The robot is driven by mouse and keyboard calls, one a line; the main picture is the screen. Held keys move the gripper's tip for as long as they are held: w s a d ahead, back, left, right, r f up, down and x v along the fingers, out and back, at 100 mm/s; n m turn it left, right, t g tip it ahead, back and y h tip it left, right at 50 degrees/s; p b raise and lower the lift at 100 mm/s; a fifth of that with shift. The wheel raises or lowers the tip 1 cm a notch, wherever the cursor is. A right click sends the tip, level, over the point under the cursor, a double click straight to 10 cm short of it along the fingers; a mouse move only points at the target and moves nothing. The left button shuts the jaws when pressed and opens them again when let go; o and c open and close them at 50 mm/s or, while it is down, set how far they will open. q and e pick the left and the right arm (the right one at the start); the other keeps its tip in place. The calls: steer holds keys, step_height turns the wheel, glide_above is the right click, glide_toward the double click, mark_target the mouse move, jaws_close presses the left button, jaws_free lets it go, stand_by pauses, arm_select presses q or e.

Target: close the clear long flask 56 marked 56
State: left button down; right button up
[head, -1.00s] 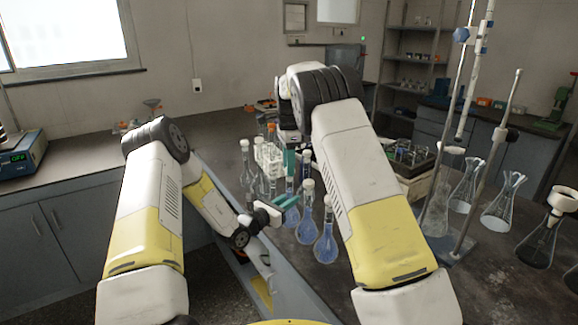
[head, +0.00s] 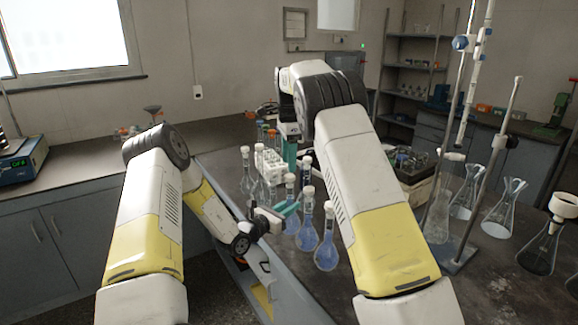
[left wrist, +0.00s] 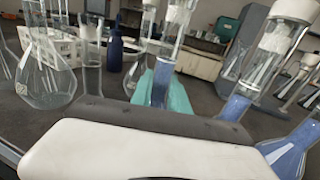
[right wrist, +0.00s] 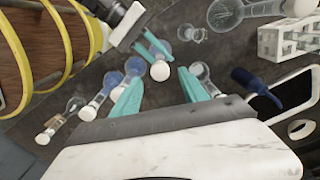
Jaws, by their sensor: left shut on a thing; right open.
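My left gripper (head: 289,210) is shut on the neck of a long-necked flask (head: 290,190) with blue liquid. In the left wrist view its teal fingers stand around that neck (left wrist: 163,82). A white cap (right wrist: 160,71) shows beside the left fingers in the right wrist view. Two similar blue-liquid flasks (head: 308,232) (head: 326,255) with white caps stand nearer the front. My right gripper (right wrist: 160,88) is open, above the flask group; no object shows in it. In the head view my right arm partly hides it. I cannot read the number 56 on any flask.
A white tube rack (head: 270,163) and a clear flask (head: 246,180) stand behind the held flask. A dark bottle (left wrist: 115,50) is near the rack. A stand (head: 462,255) and several clear conical flasks (head: 498,215) are at right. Close neighbours leave little room.

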mark_target(290, 175)
steer(key=shift+c, duration=0.4)
steer(key=n, duration=0.5)
steer(key=shift+r, duration=0.2)
steer(key=n, duration=0.6)
steer(key=shift+r+n, duration=0.3)
steer(key=shift+n, duration=0.1)
steer(key=n, duration=0.4)
steer(key=shift+d+r, duration=0.1)
steer(key=shift+r, duration=0.1)
steer(key=n, duration=0.5)
steer(key=shift+r+n, duration=0.25)
steer(key=shift+n, duration=0.15)
steer(key=shift+f, duration=4.05)
